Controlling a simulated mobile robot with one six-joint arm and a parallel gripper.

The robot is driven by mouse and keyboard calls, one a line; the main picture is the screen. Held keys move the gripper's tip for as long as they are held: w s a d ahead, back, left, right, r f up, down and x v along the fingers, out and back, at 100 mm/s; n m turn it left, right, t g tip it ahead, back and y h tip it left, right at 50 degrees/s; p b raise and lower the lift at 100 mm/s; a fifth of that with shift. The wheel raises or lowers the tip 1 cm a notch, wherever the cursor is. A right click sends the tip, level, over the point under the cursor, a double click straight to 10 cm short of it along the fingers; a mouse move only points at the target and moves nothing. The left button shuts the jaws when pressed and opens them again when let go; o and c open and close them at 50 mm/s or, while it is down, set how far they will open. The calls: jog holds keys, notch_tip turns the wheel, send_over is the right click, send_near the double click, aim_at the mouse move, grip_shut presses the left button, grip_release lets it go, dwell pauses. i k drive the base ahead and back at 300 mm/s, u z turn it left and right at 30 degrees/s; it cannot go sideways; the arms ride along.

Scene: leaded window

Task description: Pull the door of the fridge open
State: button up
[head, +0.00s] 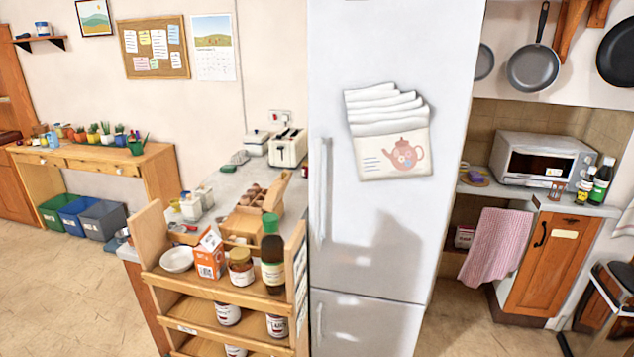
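The tall pale grey fridge (456,110) stands in the middle of the head view. Its upper door (375,230) looks shut against the body. A long vertical handle (321,190) runs along the upper door's left edge. Below a horizontal seam is a lower door (362,328) with its own vertical handle (319,322), also at the left. A paper holder with a teapot picture (393,155) hangs on the upper door. A dark soft shadow falls across the door's lower part. My gripper is not in view.
A wooden shelf rack (210,292) with jars, bottles and a carton stands close to the fridge's left, near the handles. Behind it is a counter (235,182) with a toaster (288,148). At right are a counter oven (540,160) and a cabinet (548,262). Floor is open at far left.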

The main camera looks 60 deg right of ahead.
aim_at(382, 239)
jog(key=z, duration=0.25)
jog(key=k, duration=0.55)
jog(key=z, duration=0.35)
jog(key=i, duration=0.6)
jog(key=z, duration=0.2)
